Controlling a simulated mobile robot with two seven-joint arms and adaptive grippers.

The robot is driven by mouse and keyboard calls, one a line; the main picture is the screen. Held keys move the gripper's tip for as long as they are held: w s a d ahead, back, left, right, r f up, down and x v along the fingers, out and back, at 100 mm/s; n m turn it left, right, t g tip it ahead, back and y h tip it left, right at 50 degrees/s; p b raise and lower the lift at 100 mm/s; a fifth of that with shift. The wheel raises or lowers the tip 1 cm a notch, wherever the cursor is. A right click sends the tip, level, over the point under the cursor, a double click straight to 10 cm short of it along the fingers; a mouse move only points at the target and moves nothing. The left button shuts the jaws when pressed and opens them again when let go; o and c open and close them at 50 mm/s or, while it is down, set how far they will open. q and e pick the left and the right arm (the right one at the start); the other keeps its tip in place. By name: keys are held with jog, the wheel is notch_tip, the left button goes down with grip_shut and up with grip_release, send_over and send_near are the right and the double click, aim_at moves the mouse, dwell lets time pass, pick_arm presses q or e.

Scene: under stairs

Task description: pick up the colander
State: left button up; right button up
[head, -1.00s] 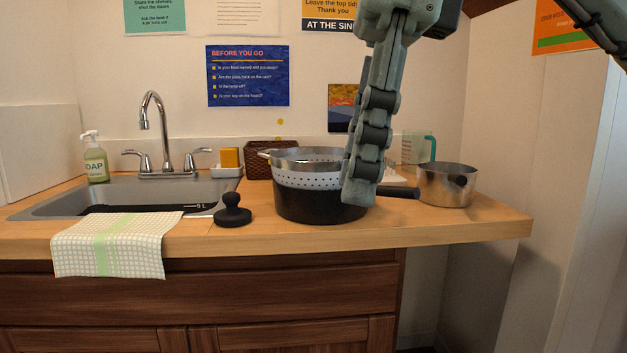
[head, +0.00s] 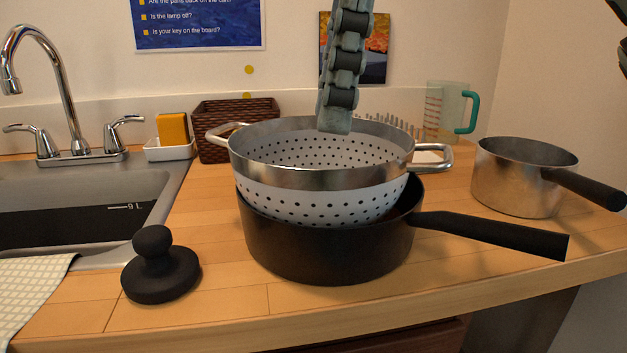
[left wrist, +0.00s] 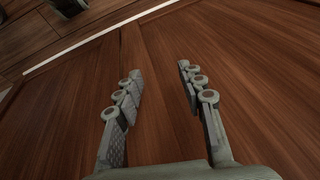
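The colander (head: 330,207) is a white perforated bowl with a broad metal rim and two loop handles. It sits in a black pot (head: 330,252) on the counter, its lower part hidden, its rim tilted slightly down to the right. My right gripper (head: 336,124) points down from above, its tip overlapping the colander's far rim. Its fingers line up in this view, so I cannot tell whether they touch or grip the rim. My left gripper (left wrist: 157,84) shows in the left wrist view, open and empty, facing brown wooden panels.
The pot's black handle sticks out right. A steel saucepan (head: 518,180) stands farther right, a clear jug (head: 446,110) behind. A black knobbed object (head: 160,268) lies front left, beside the sink (head: 100,247). A wicker basket (head: 222,120) stands behind the colander. Bare counter lies in front.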

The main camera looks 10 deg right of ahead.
aim_at(326, 167)
jog(key=f, duration=0.7)
jog(key=shift+s+a, duration=0.25)
jog(key=shift+a, duration=0.15)
jog(key=shift+c, duration=0.6)
grip_shut()
